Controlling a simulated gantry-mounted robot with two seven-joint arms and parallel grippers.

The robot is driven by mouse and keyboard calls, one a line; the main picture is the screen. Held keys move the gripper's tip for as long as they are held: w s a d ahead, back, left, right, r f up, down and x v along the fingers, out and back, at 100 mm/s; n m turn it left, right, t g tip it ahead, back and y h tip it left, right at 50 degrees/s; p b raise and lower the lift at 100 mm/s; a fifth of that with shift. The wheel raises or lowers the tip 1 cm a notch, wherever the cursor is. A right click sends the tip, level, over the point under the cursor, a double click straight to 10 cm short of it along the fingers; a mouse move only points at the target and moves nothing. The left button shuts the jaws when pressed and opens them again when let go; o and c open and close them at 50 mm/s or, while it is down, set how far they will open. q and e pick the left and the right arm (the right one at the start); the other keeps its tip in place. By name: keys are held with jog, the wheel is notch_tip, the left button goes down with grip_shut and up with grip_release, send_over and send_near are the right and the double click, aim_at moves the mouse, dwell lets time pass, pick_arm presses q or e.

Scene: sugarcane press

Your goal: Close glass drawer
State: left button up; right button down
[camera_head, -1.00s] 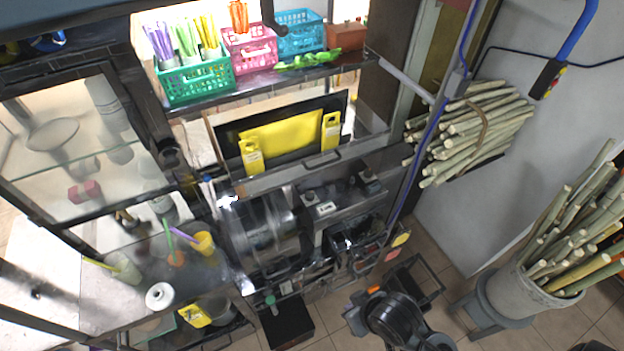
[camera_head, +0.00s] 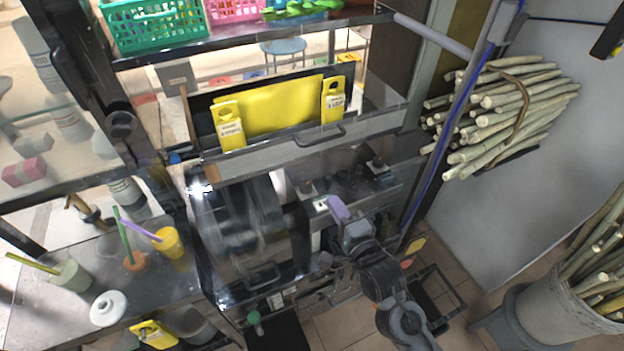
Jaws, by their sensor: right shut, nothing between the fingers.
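A drawer-like unit with a pale, see-through front (camera_head: 255,152) and a dark bar handle (camera_head: 320,136) sits in the middle of the machine frame. Yellow tags and a yellow sheet (camera_head: 275,105) show just behind its front. Below it, a clear panel with a lower handle (camera_head: 262,276) covers the dark press roller (camera_head: 240,225). I cannot tell how far the drawer stands out. My right gripper (camera_head: 338,208) is shut and empty. In the picture it is below and slightly right of the drawer handle, apart from it. My left gripper is not in view.
The steel counter (camera_head: 60,315) at left bears cups with straws and a white round jar (camera_head: 108,308). Baskets (camera_head: 158,25) stand on the shelf above. Sugarcane bundles (camera_head: 510,115) hang at right, and a cane bucket (camera_head: 560,305) stands lower right.

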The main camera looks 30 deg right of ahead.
aim_at(306, 160)
jog(key=w, duration=0.4)
jog(key=w+d, duration=0.1)
jog(key=w, duration=0.3)
jog(key=w+d+p, duration=0.1)
jog(key=w, duration=0.4)
jog(key=shift+f, duration=0.1)
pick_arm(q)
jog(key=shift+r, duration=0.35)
pick_arm(e)
jog(key=shift+w, duration=0.55)
